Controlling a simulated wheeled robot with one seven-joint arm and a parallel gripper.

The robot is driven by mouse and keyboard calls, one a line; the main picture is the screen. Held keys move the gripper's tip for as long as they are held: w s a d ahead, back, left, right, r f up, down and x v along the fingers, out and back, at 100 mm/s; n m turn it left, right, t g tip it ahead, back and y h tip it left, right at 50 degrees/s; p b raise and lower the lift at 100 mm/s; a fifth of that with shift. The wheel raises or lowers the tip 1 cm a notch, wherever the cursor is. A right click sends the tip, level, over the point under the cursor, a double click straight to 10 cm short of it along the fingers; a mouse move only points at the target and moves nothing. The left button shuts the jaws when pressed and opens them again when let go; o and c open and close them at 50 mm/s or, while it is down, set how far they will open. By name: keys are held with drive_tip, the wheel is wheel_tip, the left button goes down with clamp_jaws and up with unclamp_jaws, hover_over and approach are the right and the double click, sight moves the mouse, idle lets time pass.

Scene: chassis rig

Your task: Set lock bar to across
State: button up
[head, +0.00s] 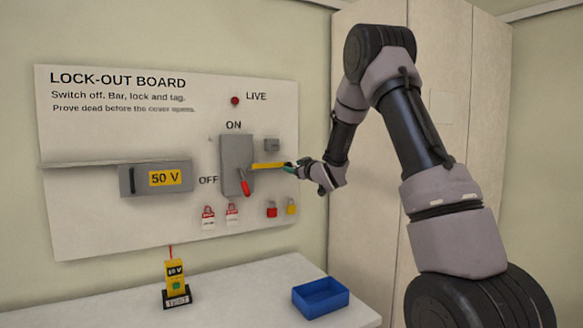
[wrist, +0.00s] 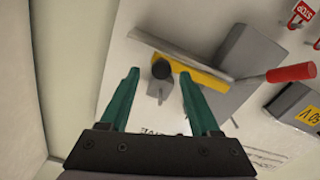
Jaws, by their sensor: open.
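The yellow lock bar (head: 268,165) lies level on the board, running right from the grey switch box (head: 235,152). In the wrist view, the bar (wrist: 203,76) ends at a dark round knob (wrist: 160,69). My gripper (head: 289,168) is at the bar's right end and hides the knob in the head view. In the wrist view my gripper (wrist: 159,76) is open, with one teal finger on each side of the knob; I cannot tell whether they touch it. The switch's red handle (head: 244,187) points down, near OFF; it also shows in the wrist view (wrist: 290,73).
A small grey block (head: 272,145) is on the board above the bar. Red and yellow padlocks (head: 272,209) and tags (head: 208,217) hang below. A 50 V cover (head: 155,179) is at left. A blue tray (head: 320,298) and tester (head: 175,284) stand on the bench.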

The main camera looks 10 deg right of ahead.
drive_tip(key=shift+x, duration=1.3)
drive_tip(key=shift+s, duration=0.1)
drive_tip(key=shift+a, duration=0.1)
clamp_jaws()
